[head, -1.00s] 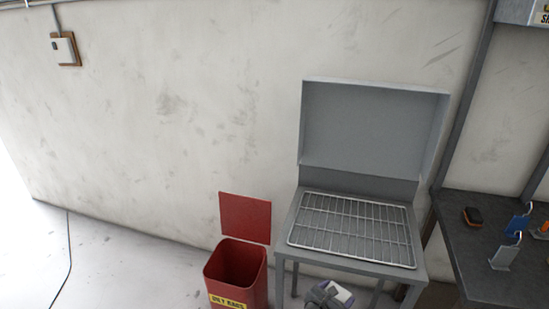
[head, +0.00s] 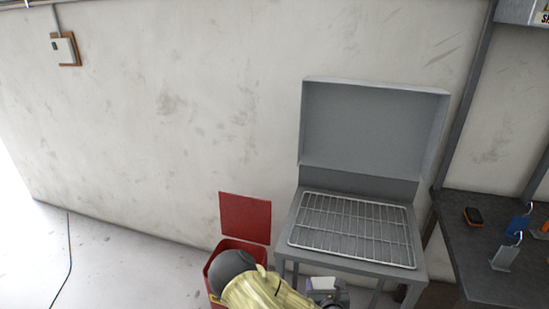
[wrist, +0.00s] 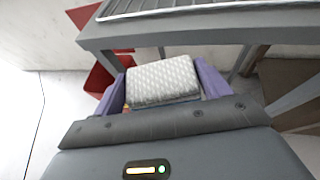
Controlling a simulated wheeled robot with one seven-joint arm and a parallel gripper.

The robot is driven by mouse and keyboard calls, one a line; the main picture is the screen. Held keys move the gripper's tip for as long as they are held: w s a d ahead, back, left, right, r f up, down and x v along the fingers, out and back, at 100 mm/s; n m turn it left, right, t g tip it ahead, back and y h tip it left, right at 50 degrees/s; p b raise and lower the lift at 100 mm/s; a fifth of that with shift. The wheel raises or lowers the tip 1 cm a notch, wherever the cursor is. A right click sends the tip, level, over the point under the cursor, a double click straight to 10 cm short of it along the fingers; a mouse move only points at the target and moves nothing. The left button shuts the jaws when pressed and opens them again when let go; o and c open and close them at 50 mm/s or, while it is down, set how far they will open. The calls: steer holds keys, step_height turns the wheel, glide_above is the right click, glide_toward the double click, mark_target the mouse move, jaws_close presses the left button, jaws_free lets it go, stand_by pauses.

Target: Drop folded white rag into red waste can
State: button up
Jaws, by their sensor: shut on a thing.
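The folded white rag (wrist: 162,80) has a quilted texture and sits between the two purple fingers of my gripper (wrist: 160,88) in the wrist view. The gripper is shut on it. In the head view my gripper (head: 328,292) and the rag (head: 321,283) are low, in front of the grey stand and right of the can. The red waste can (head: 230,243) stands with its lid (head: 245,218) raised; my arm covers most of its opening and front. In the wrist view part of the can (wrist: 98,82) shows beyond the left finger.
A grey stand (head: 280,240) with a wire rack (head: 350,230) and raised hood stands right of the can. A dark workbench (head: 475,260) with small tools is at the far right. The floor (head: 130,270) left of the can is clear.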

steer(key=shift+r, duration=0.1)
steer(key=s+f, duration=0.4)
steer(key=f, duration=0.1)
steer(key=shift+s+f, duration=0.2)
steer(key=shift+f, duration=0.05)
stand_by(0.5)
